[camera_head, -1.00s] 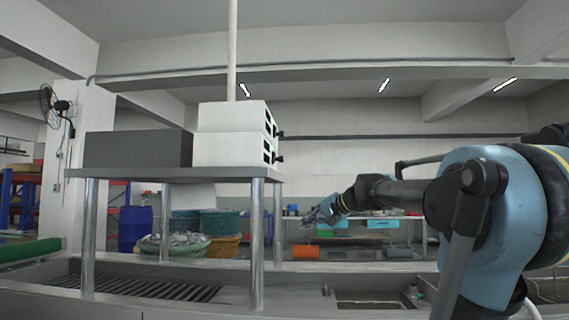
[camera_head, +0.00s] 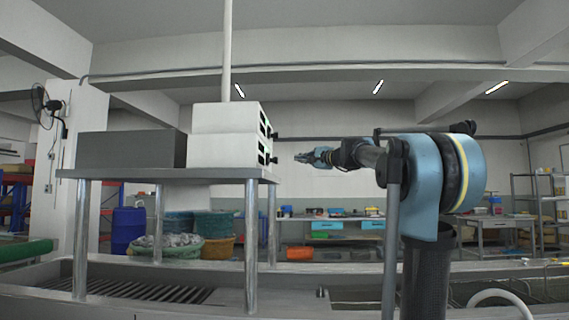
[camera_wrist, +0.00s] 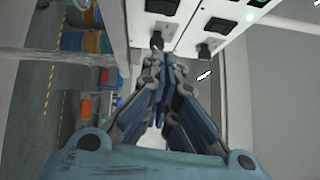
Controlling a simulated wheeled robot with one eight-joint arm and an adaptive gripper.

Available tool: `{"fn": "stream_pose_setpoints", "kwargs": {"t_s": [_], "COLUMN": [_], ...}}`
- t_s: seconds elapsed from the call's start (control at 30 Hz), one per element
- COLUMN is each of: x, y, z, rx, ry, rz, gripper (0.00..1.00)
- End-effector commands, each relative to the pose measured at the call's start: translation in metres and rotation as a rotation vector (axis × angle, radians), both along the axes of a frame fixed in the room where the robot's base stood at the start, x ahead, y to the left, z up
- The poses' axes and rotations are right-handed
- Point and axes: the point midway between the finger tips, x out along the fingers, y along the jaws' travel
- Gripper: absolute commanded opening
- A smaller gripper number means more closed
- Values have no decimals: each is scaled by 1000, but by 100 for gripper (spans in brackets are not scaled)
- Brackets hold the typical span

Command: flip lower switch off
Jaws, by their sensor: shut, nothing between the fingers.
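Two white boxes are stacked on a metal stand, the upper box (camera_head: 222,118) on the lower box (camera_head: 214,151). Their right-hand faces carry black switches and a protruding black knob each; the lower knob (camera_head: 273,160) is level with my gripper (camera_head: 299,157). My gripper is shut and empty, a short gap to the right of the lower box. In the wrist view, the shut fingers (camera_wrist: 160,72) point at the left panel's knob (camera_wrist: 157,41). A black rocker switch (camera_wrist: 161,6) lies beyond it. The right panel has a knob (camera_wrist: 205,49), a rocker switch (camera_wrist: 220,25) and a green light.
A dark grey box (camera_head: 128,150) stands left of the white boxes on the stand's tabletop (camera_head: 165,174). A pole rises behind the boxes. A metal basin with a grate (camera_head: 130,291) lies below. Workbenches stand far back.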

Motion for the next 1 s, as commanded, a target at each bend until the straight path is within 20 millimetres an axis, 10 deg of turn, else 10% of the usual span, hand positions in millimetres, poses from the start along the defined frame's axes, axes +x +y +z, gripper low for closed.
{"fn": "stream_pose_setpoints", "kwargs": {"t_s": [0.67, 1.0], "x": [74, 72], "y": [71, 104], "z": [9, 13], "rx": [-1, -1], "ry": [0, 0], "rz": [3, 3], "gripper": [0, 0]}}
